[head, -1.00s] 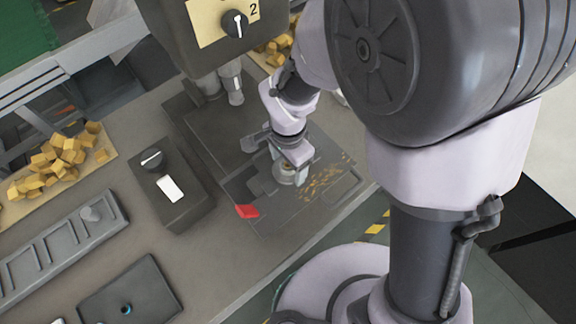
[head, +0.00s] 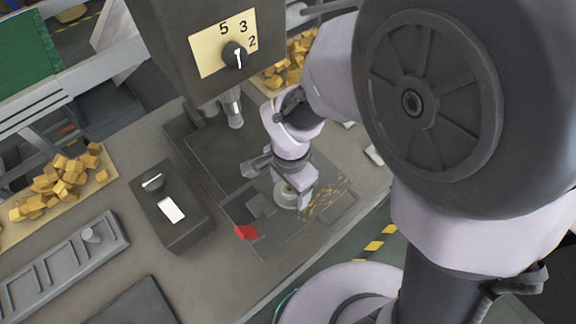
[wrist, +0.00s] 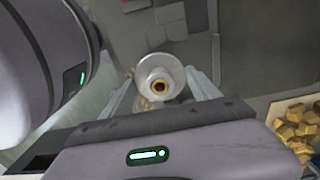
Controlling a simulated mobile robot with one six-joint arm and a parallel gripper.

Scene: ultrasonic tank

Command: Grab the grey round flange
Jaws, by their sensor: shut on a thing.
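The grey round flange (wrist: 158,76) is between my gripper's fingers in the wrist view, with a yellowish ring around its dark centre hole. In the head view the flange (head: 286,197) shows just below the fingers, over the dark machine plate with scattered yellow chips. My gripper (head: 290,190) points down at it; the wrist view also shows my gripper (wrist: 160,88) with one finger on each side of the flange, shut on it. I cannot tell whether the flange touches the plate or is slightly above it.
A red piece (head: 246,232) lies at the plate's left edge. A dark control box (head: 172,215) with a knob stands left. A machine head with a numbered dial (head: 225,44) overhangs the back. Yellow blocks (head: 68,178) lie on a board at far left. A slotted grey rack (head: 62,262) is front left.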

